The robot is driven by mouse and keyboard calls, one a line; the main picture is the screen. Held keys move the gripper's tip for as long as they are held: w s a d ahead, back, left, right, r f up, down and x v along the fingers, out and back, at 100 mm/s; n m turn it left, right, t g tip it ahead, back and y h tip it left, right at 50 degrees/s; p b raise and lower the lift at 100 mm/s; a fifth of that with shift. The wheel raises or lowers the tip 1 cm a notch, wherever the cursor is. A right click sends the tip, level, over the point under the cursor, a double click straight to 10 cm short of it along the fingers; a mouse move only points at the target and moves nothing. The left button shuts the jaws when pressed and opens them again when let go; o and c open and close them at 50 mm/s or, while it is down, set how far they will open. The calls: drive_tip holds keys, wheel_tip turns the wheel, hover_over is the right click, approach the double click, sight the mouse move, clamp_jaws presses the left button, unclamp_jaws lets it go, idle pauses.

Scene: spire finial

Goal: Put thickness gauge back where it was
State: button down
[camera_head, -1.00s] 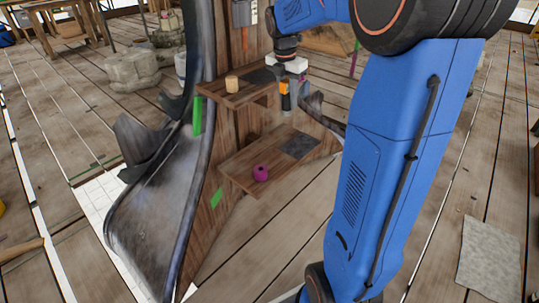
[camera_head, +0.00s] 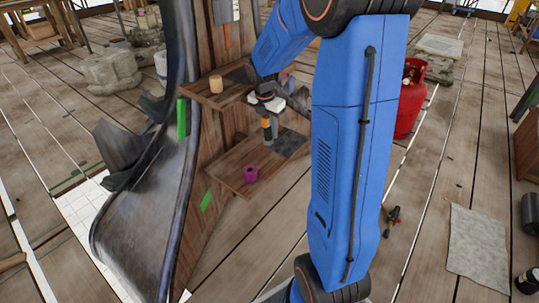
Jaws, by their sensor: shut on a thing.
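My gripper (camera_head: 268,122) hangs below the blue arm, beside the wooden spire structure. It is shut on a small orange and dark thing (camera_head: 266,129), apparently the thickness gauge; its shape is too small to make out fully. The gripper hangs over the back of the lower wooden shelf (camera_head: 228,168), close to a dark grey patch (camera_head: 291,144) on it. I cannot tell whether the held thing touches the shelf.
A magenta roll (camera_head: 251,174) stands on the lower shelf, in front of the gripper. The upper shelf (camera_head: 206,94) holds a small wooden cylinder (camera_head: 215,84). A red gas bottle (camera_head: 409,100) stands on the floor at right. Curved dark metal cladding (camera_head: 140,215) flanks the shelves at left.

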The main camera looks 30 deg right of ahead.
wheel_tip(320, 180, down, 13)
drive_tip(key=shift+r, duration=0.2)
idle(0.3)
drive_tip(key=c, duration=1.4)
unclamp_jaws()
drive_tip(key=shift+f, duration=0.1)
drive_tip(key=r, duration=0.3)
drive_tip(key=a+r, duration=0.1)
drive_tip(key=r, duration=0.7)
drive_tip(key=shift+s+a+r, duration=0.25)
drive_tip(key=shift+s+a, duration=0.05)
drive_tip(key=shift+s+a+r, duration=0.15)
drive_tip(key=shift+r, duration=0.35)
drive_tip(key=s+a+r+m+t, duration=0.1)
drive_tip(key=s+a+r+m, duration=0.3)
drive_tip(key=s+m, duration=0.3)
drive_tip(key=s+a+r+m+t+y, duration=0.1)
drive_tip(key=s+a+r+m, duration=0.3)
drive_tip(key=s+m, duration=0.3)
drive_tip(key=s+a+r+m+t, duration=0.2)
drive_tip(key=s+a+m, duration=0.4)
drive_tip(key=s, duration=0.9)
drive_tip(key=shift+s+a+r+m+y, duration=0.1)
drive_tip(key=shift+s+r+m+y, duration=0.05)
drive_tip(key=shift+r+m, duration=0.35)
drive_tip(key=shift+s+a+r+m+y, duration=0.1)
drive_tip(key=shift+s+r+m+y, duration=0.05)
drive_tip(key=shift+r+m, duration=0.3)
